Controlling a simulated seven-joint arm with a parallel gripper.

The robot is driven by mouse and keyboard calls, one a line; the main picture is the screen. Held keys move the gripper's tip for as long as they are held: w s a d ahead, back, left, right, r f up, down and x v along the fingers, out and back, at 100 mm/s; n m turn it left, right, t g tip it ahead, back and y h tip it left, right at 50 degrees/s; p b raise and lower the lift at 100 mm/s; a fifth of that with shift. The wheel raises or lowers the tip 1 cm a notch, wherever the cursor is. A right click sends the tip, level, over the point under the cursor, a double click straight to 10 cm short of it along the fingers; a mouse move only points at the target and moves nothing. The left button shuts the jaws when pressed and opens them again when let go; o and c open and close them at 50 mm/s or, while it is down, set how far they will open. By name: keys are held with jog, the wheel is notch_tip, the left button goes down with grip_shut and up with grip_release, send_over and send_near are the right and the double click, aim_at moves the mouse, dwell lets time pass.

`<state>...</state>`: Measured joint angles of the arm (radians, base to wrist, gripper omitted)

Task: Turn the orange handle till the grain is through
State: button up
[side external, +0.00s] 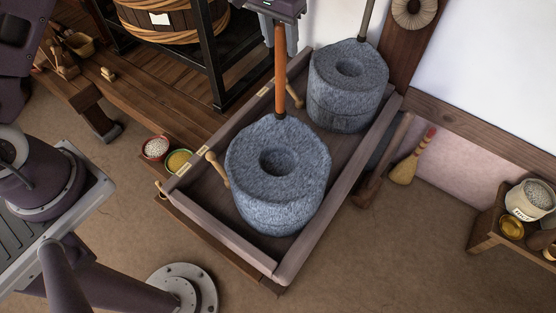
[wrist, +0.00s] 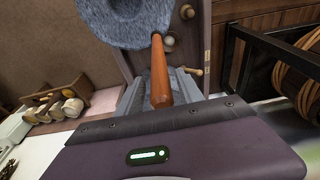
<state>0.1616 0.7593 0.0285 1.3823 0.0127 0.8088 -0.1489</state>
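Two grey stone querns stand in a wooden trough (side external: 236,241). The orange handle (side external: 280,70) rises upright from the rim of the front quern (side external: 262,165); in the wrist view it (wrist: 160,72) runs from the stone (wrist: 128,25) towards my palm. My gripper (side external: 278,40) is at the handle's upper end, with one finger on each side of it. The fingers look open, with a narrow gap to the handle. The front quern's central hole (side external: 279,162) looks dark, and I see no grain in it.
The rear quern (side external: 348,80) has its own grey-brown handle (side external: 367,18). Wooden pegs (side external: 217,169) stick out by the trough. Bowls of white (side external: 156,147) and yellow grain (side external: 179,161) sit left of it. A black frame with a barrel (side external: 172,20) stands behind; a brush (side external: 412,160) leans right.

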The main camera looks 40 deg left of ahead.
jog(key=shift+w+r, duration=0.1)
jog(key=shift+r, duration=3.95)
jog(key=s+a+r+t, duration=0.1)
jog(key=s+a+r, duration=0.1)
jog(key=s+r, duration=0.5)
jog(key=s+a+r+t, duration=0.1)
jog(key=s+a+r, duration=0.3)
jog(key=s, duration=0.6)
jog(key=s+f, duration=0.1)
jog(key=s, duration=0.8)
jog(key=s+f+t, duration=0.1)
jog(key=s+f, duration=0.1)
jog(key=s, duration=0.8)
jog(key=shift+a+f, duration=0.3)
jog(key=shift+a, duration=0.1)
